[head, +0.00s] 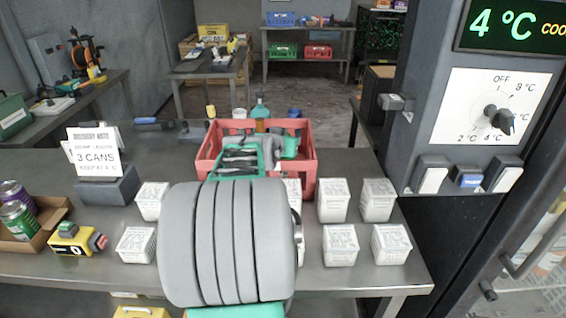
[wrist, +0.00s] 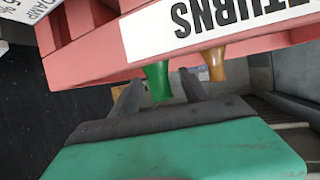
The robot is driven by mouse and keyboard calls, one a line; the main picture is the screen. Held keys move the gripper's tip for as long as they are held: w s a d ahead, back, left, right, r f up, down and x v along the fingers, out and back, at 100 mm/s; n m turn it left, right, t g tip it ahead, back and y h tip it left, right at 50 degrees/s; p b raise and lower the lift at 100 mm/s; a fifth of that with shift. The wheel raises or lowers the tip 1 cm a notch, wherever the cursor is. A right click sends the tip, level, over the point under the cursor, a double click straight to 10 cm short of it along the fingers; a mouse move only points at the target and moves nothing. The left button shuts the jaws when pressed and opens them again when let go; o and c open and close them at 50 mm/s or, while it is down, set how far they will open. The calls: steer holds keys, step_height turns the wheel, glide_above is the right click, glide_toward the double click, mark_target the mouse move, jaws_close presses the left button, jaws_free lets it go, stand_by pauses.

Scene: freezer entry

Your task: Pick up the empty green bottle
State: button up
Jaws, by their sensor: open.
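In the wrist view a green bottle neck (wrist: 158,84) shows past the rim of the red crate (wrist: 80,68). My gripper (wrist: 160,79) is open, its two dark fingers on either side of the green neck in the picture. I cannot tell how far the neck lies from the fingertips or whether they touch. An amber bottle neck (wrist: 215,64) is just right of the right finger. In the head view the red crate (head: 304,180) stands on the bench, and my arm hides much of its inside. The bottles' lower parts are hidden.
White tubs (head: 340,245) stand on both sides of my arm on the steel bench (head: 300,282). A "3 CANS" sign (head: 95,152), a cardboard tray of cans (head: 40,225) and a yellow device (head: 76,240) are at left. The cooler control panel (head: 495,110) rises at right.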

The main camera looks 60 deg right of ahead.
steer(key=x, duration=0.3)
steer(key=shift+c, duration=0.2)
jaws_close()
stand_by(0.6)
